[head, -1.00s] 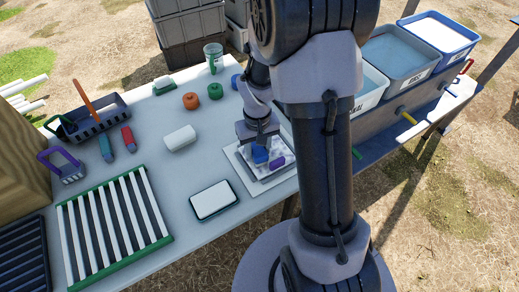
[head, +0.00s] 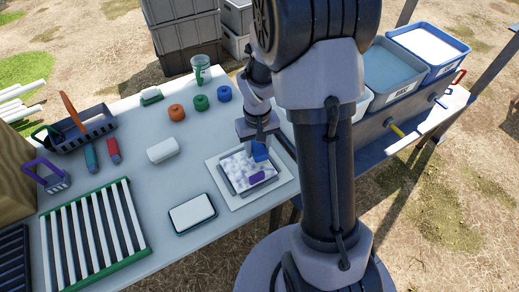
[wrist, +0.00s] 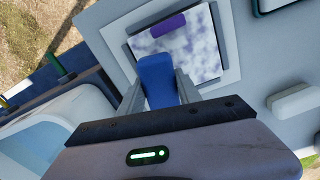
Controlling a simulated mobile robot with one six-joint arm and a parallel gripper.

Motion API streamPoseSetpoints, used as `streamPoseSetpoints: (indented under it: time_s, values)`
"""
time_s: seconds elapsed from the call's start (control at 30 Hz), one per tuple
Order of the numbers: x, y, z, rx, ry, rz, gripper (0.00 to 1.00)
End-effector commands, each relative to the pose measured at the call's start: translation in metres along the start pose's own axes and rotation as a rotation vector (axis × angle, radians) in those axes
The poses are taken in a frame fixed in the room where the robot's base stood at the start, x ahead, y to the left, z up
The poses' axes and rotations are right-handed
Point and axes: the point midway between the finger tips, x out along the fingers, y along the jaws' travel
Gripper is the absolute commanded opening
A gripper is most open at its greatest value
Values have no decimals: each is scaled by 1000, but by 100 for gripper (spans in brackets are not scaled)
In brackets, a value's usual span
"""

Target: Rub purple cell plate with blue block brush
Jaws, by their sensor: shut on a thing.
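The blue block brush (head: 260,152) is in my gripper (head: 258,146), which is shut on it. In the wrist view the blue block (wrist: 157,80) sits between the two fingers (wrist: 160,92). The purple cell plate is a tray with a mottled white and grey-purple face (head: 238,169) and a purple block (head: 257,178) on its near edge. It also shows in the wrist view (wrist: 190,52), with its purple block (wrist: 168,25) at the top. The brush is over the plate's right part; I cannot tell whether it touches the face.
A white-topped tray (head: 192,212), a white block (head: 163,150) and a green slatted rack (head: 92,235) lie on the table. Orange (head: 177,112), green (head: 201,102) and blue (head: 224,93) round pieces stand behind. Blue bins (head: 405,65) are at the right.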

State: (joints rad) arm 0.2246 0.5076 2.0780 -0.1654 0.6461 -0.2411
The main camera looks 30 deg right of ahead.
Motion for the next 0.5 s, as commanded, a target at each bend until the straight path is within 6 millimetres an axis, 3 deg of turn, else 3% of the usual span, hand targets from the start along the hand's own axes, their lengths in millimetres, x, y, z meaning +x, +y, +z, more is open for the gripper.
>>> streamPoseSetpoints:
  time_s: [0.5]
  values:
    - [-50, -7, -7, -1, 2, 0, 3]
